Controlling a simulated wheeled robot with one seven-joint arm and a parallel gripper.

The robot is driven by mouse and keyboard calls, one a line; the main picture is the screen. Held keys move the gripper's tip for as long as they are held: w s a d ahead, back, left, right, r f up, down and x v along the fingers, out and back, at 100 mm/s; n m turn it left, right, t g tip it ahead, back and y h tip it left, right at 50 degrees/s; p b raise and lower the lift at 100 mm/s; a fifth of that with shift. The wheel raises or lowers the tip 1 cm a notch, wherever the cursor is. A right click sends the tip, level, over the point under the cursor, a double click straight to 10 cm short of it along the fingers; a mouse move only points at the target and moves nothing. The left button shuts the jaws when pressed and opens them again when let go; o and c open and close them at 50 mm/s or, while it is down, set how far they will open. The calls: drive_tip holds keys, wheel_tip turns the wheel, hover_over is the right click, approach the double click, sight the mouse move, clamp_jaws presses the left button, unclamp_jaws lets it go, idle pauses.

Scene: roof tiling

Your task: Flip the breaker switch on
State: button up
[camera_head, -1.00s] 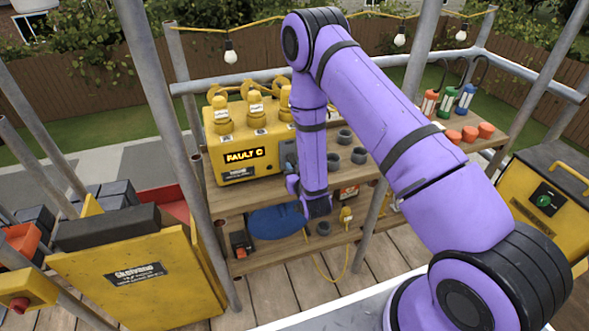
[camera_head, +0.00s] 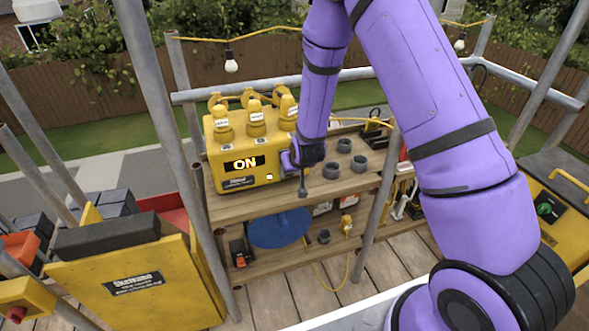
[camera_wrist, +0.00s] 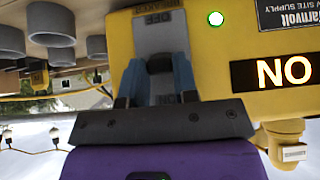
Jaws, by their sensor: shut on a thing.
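The yellow power box (camera_head: 240,152) stands on the upper shelf. Its display (camera_head: 244,164) reads ON, and a green lamp (camera_head: 269,177) is lit on its front. The wrist view shows the box upside down, with the green lamp (camera_wrist: 215,18) and the display (camera_wrist: 275,72). The switch lever is mostly hidden between the fingers. In the head view my gripper (camera_head: 291,158) touches the box's right side.
Several grey cups (camera_head: 344,145) stand on the upper shelf (camera_head: 350,183) right of my gripper. A blue round thing (camera_head: 278,228) is on the lower shelf. Scaffold poles (camera_head: 380,190) rise in front of the shelves. A yellow bin (camera_head: 150,280) is at left.

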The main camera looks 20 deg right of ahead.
drive_tip(key=shift+w+r+g, duration=0.25)
drive_tip(key=shift+r+g, duration=0.1)
drive_tip(key=shift+g, duration=0.45)
drive_tip(key=o, duration=0.9)
drive_tip(key=v, duration=1)
drive_tip(key=shift+s+r, duration=0.1)
drive_tip(key=shift+r, duration=0.25)
